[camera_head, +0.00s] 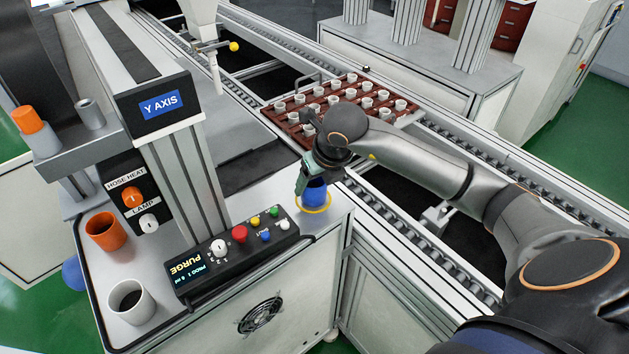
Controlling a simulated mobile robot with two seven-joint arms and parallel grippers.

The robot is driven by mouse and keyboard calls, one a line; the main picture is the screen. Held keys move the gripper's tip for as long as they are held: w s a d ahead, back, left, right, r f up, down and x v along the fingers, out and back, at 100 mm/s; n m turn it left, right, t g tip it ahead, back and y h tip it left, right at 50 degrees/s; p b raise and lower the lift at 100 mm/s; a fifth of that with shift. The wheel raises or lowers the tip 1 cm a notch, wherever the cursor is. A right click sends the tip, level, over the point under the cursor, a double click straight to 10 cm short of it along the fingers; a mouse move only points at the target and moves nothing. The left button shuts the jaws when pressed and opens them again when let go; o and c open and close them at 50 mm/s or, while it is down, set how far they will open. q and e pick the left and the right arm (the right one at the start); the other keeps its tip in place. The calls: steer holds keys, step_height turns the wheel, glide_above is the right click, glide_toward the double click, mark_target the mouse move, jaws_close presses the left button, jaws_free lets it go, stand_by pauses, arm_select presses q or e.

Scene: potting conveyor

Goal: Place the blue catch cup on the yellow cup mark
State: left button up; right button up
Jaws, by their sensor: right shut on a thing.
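The blue catch cup (314,192) is upright at the right corner of the machine's top. The yellow cup mark (315,210) shows as a ring around the cup's lower end. The cup looks to be on the mark or just above it; I cannot tell whether it touches. My right gripper (303,182) is over the cup from above and is shut on it, hiding its upper left part. My left gripper is not in view.
The purge control box (233,247) with its buttons lies left of the cup. An orange cup (105,231) and a white cup (130,301) stand further left. A brown tray (285,118) of small white cups sits on the conveyor behind my right gripper.

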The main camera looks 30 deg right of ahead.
steer(key=shift+f, duration=0.25)
steer(key=o, duration=1.3)
steer(key=shift+r, duration=0.15)
steer(key=v, duration=1.2)
